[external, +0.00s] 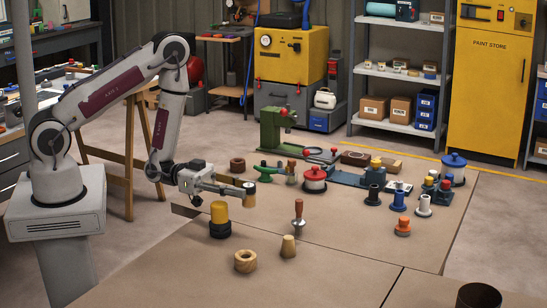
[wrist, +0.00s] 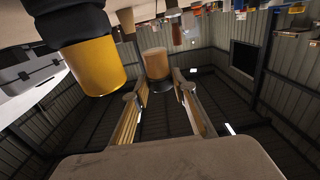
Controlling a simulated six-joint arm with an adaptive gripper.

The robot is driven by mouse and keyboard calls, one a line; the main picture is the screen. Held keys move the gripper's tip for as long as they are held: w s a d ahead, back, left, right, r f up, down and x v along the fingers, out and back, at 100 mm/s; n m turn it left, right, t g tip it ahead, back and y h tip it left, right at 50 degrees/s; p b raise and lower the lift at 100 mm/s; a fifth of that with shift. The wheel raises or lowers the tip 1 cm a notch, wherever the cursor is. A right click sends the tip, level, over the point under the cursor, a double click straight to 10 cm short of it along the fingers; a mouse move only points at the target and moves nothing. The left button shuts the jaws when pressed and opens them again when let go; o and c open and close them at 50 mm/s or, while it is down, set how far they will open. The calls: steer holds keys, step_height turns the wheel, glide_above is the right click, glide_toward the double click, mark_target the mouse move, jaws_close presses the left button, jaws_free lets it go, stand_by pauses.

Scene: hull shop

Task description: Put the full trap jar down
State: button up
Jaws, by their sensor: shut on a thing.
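A small tan jar (external: 250,188) with a dark cap is at the tip of my gripper (external: 241,187), which is shut on it. In the wrist view, the jar (wrist: 156,64) stands between the ends of the two fingers (wrist: 159,90), with its dark end towards my palm side. The jar appears upright and held above the brown table top; its exact height is hard to tell. A yellow cylinder with a black base (external: 219,221) stands to the front left of the held jar. It shows large at the upper left of the wrist view (wrist: 95,66).
A brown ring (external: 237,165), a green piece (external: 264,173) and a red pot (external: 315,180) are behind.

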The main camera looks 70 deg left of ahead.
steer(key=s+d+r+m+g+h, duration=0.1)
steer(key=s+d+m+g+h, duration=0.1)
steer(key=s+g, duration=0.3)
steer(key=s+d+r+m+g+h, duration=0.1)
steer(key=s+d+m+g+h, duration=0.2)
steer(key=s, duration=0.7)
steer(key=d+m+g, duration=0.1)
steer(key=d+m, duration=0.1)
steer(key=shift+d+r+g, duration=0.25)
steer(key=shift+d+g, duration=0.05)
steer(key=shift+g, duration=0.1)
steer(key=shift+f, duration=0.15)
steer(key=shift+f, duration=2.8)
steer(key=shift+f, duration=1.85)
steer(key=shift+f, duration=0.2)
steer(key=o, duration=1.1)
